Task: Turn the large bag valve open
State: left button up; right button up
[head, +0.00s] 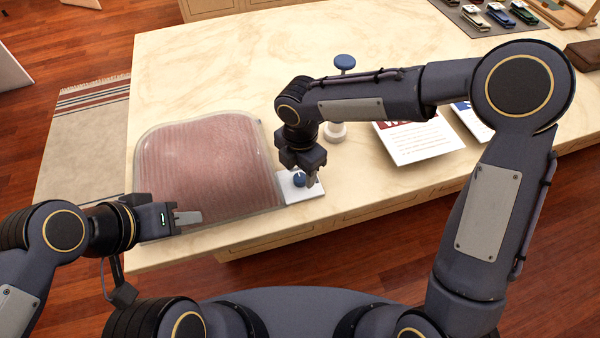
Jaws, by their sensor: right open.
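The large bag (200,158) is a clear bag with pink striped cloth inside, lying flat at the left front of the table. Its valve (299,181), a blue knob on a white plate (291,195), sits at the bag's lower right corner. My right gripper (311,182) points down right at the valve, open, with a finger beside the blue knob. I cannot tell whether it touches the knob. My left gripper (198,217) is over the bag's front edge, at the lower left. Its fingers show side-on, so their opening is unclear.
A blue-topped post (345,63) with a white base (335,133) stands behind my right arm, partly hidden. Printed cards (425,143) lie to the right. A dark mat (470,22) with several small items lies at the back right. The table's back left is clear.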

jog(key=shift+f, duration=0.95)
jog(key=c, duration=1)
